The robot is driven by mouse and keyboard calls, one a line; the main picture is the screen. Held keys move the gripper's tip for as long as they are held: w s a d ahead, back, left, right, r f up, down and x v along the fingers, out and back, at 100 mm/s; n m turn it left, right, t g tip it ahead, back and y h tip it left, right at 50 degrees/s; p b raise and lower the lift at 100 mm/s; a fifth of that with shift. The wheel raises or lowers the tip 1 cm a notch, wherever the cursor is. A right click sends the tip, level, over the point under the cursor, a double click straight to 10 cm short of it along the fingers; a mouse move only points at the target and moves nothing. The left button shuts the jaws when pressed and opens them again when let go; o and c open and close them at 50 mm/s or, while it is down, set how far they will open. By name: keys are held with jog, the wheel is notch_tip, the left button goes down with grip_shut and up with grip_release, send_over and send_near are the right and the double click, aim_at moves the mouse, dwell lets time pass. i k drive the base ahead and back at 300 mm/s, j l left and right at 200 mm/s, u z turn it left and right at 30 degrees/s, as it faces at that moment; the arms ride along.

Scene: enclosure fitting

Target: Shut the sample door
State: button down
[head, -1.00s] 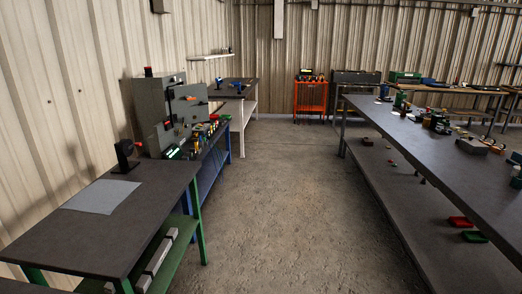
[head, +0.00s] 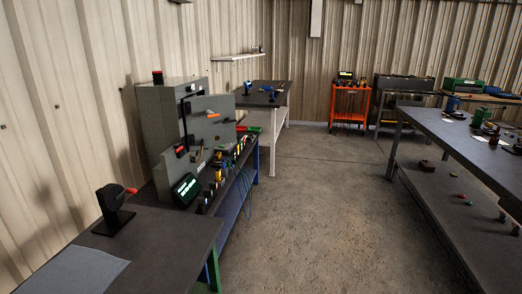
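A grey enclosure (head: 158,118) with a red-topped piece on its roof stands on the blue-legged bench at the left. A grey panel (head: 222,108) projects from its front side to the right and looks like an open door with an orange-red item on it. I cannot tell for sure whether this is the sample door. Lower grey parts with small dark and red fittings sit in front of it. My gripper is not in view, and the enclosure is some way ahead of me.
A dark bench (head: 175,236) with a grey mat (head: 85,272) and a black stand (head: 112,212) is at the near left. A tilted display (head: 185,188) and small tools line the enclosure's bench. A long table (head: 455,138) is at the right. The concrete aisle (head: 315,200) between is clear.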

aim_at(197, 126)
jog(key=i, duration=1.9)
jog(key=i+u, duration=0.2)
jog(key=i, duration=0.25)
jog(key=i+l+u, duration=0.25)
jog(key=i, duration=0.2)
jog(key=i+l+u, duration=0.2)
jog(key=i, duration=0.25)
jog(key=i+l+u, duration=0.25)
jog(key=i, duration=0.15)
